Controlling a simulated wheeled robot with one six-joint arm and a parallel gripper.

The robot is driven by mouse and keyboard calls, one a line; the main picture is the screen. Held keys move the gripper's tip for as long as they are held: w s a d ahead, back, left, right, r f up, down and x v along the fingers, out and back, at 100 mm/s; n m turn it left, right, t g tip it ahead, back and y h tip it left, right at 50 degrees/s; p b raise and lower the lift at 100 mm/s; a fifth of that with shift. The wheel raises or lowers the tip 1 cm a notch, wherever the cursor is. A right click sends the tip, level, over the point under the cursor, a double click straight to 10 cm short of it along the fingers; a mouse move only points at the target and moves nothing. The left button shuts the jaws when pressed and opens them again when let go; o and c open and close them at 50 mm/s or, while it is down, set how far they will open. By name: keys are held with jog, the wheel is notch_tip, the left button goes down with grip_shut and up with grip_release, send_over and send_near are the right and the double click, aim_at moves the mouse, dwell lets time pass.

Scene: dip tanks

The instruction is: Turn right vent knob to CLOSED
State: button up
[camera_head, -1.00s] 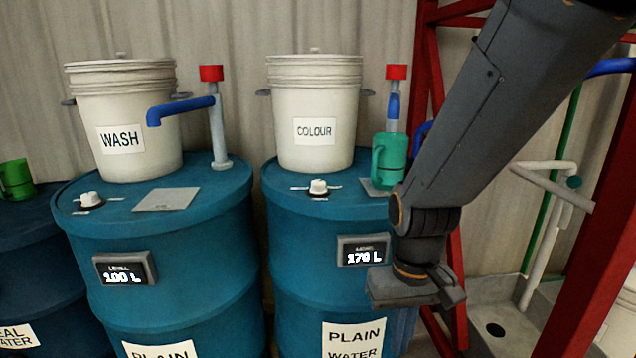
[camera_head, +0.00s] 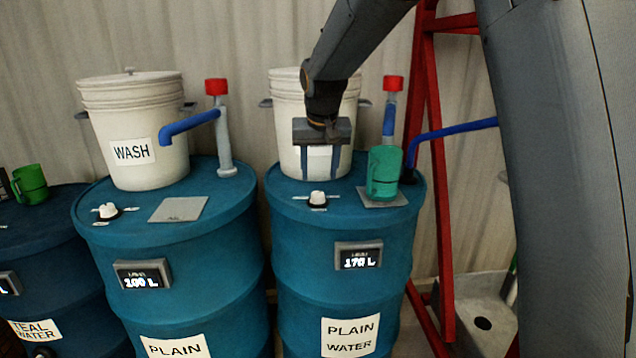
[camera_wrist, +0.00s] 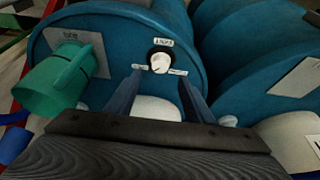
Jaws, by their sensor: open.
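The right vent knob (camera_head: 317,198) is a small white knob on a dark round base, on top of the right blue drum (camera_head: 340,230). Small white labels surround it. In the wrist view the knob (camera_wrist: 160,61) lies beyond my fingertips, with labels above and to both sides. The label wording is too small to read. My gripper (camera_head: 321,174) is open and empty, pointing down in front of the white COLOUR bucket (camera_head: 290,130), above and just behind the knob. In the wrist view its two fingers (camera_wrist: 158,78) spread on either side below the knob, apart from it.
A green jug (camera_head: 384,173) stands on a grey plate right of the knob, beside a red-capped blue tap (camera_head: 391,110). The left drum (camera_head: 165,235) carries the WASH bucket (camera_head: 150,165) and another vent knob (camera_head: 107,210). A red frame (camera_head: 437,180) stands at right.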

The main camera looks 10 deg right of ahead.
aim_at(318, 193)
jog(key=shift+p+x, duration=0.95)
jog(key=shift+x, duration=2.9)
jog(key=c, duration=1.1)
jog(key=shift+o, duration=0.2)
